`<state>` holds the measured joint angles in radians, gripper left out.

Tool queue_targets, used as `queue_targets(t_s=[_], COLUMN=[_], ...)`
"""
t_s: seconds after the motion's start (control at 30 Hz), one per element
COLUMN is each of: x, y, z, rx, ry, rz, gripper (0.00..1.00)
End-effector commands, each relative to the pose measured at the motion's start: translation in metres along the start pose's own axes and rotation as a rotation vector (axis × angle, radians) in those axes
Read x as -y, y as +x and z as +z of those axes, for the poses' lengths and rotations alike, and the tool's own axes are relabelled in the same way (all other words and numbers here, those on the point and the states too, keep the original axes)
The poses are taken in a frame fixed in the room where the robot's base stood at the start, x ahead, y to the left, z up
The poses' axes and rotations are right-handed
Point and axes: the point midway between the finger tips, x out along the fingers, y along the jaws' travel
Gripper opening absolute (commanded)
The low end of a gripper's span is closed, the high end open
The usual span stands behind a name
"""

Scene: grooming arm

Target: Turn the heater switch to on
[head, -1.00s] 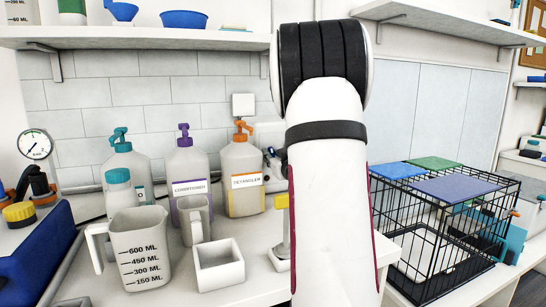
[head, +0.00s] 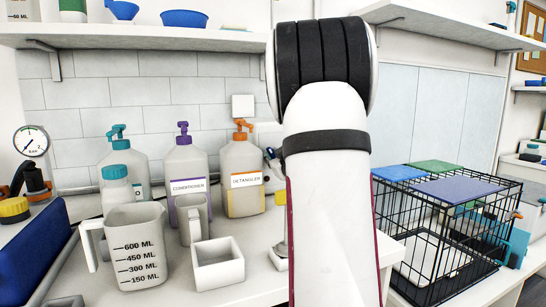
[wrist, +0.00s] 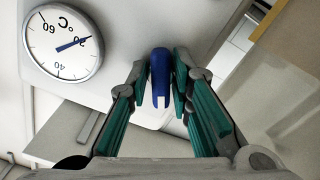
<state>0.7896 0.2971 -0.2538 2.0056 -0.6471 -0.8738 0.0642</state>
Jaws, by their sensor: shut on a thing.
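In the wrist view, a blue lever-like part (wrist: 160,75), likely the heater switch, stands out from a pale housing (wrist: 115,40). My gripper (wrist: 164,92) has its green-padded fingers closed on either side of this blue part. A round white dial (wrist: 64,43) marked °C sits on the same housing, left of the fingers. No on or off marking is readable. In the head view, my own arm hides the gripper and most of the switch area.
A measuring jug (head: 138,245), a small white square container (head: 217,263) and pump bottles (head: 187,180) stand on the counter left of my arm. A black wire cage (head: 450,235) stands to the right. A shelf (head: 130,37) runs above the counter.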

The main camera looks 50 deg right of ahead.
Motion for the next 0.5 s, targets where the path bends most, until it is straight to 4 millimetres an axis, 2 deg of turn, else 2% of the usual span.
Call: queue_targets(t_s=[0.5], x=[0.0050], y=[0.0009], z=[0.0005], rx=[-0.004], ry=[-0.184], rz=[-0.007], gripper=[0.00])
